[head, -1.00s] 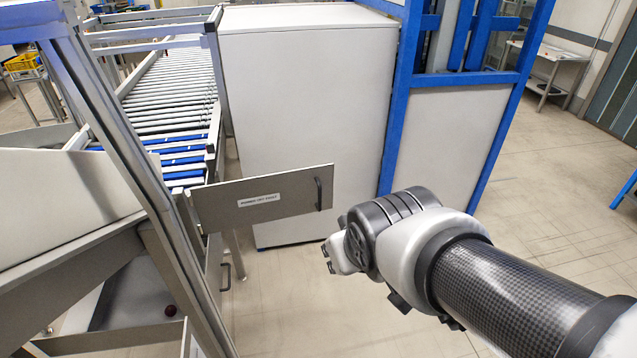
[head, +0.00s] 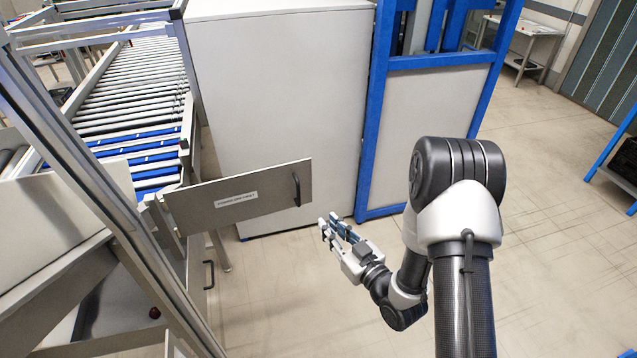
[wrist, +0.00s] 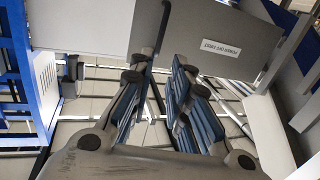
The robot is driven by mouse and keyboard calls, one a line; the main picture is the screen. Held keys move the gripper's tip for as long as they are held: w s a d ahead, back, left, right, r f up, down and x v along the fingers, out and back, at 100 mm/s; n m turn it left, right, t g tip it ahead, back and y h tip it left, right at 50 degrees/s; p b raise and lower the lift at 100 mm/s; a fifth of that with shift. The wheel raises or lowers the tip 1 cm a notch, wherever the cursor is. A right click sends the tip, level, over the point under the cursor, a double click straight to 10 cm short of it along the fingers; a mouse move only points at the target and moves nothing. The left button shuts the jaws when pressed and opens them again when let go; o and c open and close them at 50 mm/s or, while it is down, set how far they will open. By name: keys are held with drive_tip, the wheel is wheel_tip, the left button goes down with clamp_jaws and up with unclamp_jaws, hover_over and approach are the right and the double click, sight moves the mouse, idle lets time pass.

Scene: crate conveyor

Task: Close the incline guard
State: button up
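The incline guard (head: 258,202) is a grey flat panel with a white label. It stands swung out from the conveyor frame at the centre left of the head view. A black bar handle (head: 297,190) is near its free right end. In the wrist view the guard (wrist: 255,38) fills the top, with its label reading "POWER OFF FIRST". The handle (wrist: 163,18) shows there ahead of the fingertips. My gripper (head: 329,228) is just right of and below the handle in the head view, apart from it. Its fingers (wrist: 160,75) are spread and empty.
A roller conveyor (head: 125,88) runs back on the left. A large white cabinet (head: 280,90) stands behind the guard, with a blue-framed panel (head: 430,110) beside it. A lower black handle (head: 209,275) is on the frame below the guard.

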sight(299, 191)
drive_tip(key=b+x, duration=0.1)
drive_tip(key=x, duration=1.5)
drive_tip(key=shift+w+a+r, duration=0.1)
drive_tip(key=shift+w+a, duration=0.15)
drive_tip(key=shift+w, duration=0.05)
clamp_jaws()
